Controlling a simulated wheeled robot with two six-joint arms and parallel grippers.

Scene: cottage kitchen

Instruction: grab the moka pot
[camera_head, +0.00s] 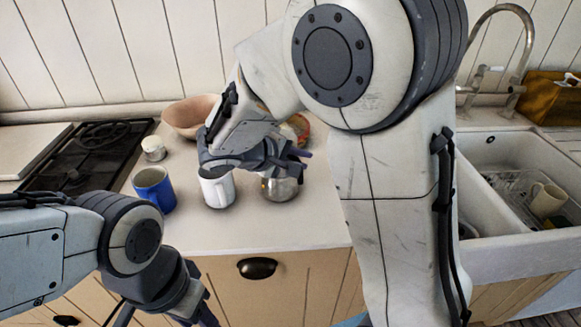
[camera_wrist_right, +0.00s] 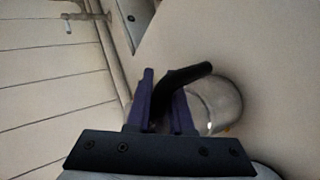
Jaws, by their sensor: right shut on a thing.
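The moka pot (camera_head: 280,188) is a silver metal pot standing on the counter, right of the white mug; its top is hidden behind my right gripper (camera_head: 293,163). In the right wrist view its rounded metal body (camera_wrist_right: 216,104) and black handle (camera_wrist_right: 188,75) show. The purple fingers of my right gripper (camera_wrist_right: 163,103) are shut on the handle, one on each side. I cannot tell whether the pot's base is off the counter. My left gripper (camera_head: 203,308) is low at the front, before the cabinet, far from the pot; its fingers are only partly visible.
A white mug (camera_head: 217,188) stands close left of the pot, partly under my right wrist. A blue mug (camera_head: 153,187), a small jar (camera_head: 153,149) and a pinkish bowl (camera_head: 190,115) stand further left. A black hob (camera_head: 88,155) lies left; a white sink (camera_head: 500,150) is right.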

